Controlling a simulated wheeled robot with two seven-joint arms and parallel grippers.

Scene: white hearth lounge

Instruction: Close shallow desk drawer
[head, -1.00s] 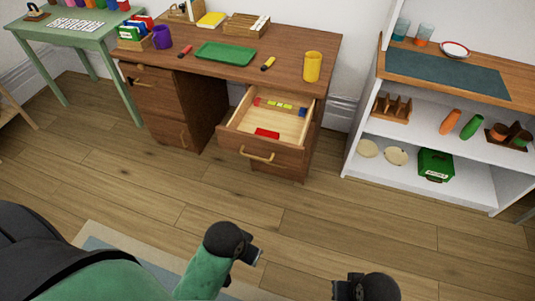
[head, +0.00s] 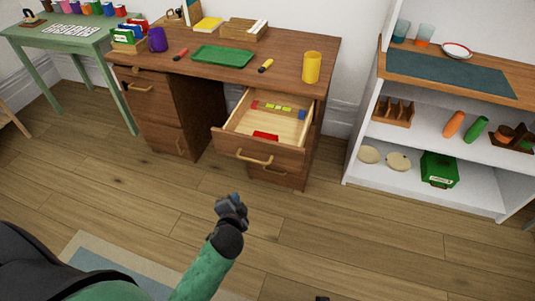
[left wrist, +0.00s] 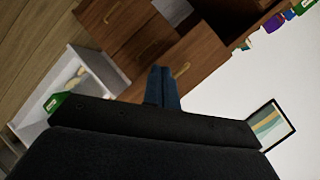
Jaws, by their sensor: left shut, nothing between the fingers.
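The desk (head: 225,80) is brown wood. Its shallow drawer (head: 258,152) is pulled out on the right side, with a brass handle (head: 255,158) on its front. Inside lie a red block, a row of yellow pieces and a blue piece. My left gripper (head: 231,203) is in front of and below the drawer front, apart from it, with its fingers together and empty. The fingers (left wrist: 163,88) also show in the left wrist view, pointing toward the wooden drawer fronts. Only a small dark part at the bottom edge of the head view may belong to my right arm.
A green tray (head: 222,56), a yellow cup (head: 312,68) and a purple cup (head: 157,40) stand on the desk top. A white shelf (head: 350,145) stands to the right and a green table (head: 75,42) to the left.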

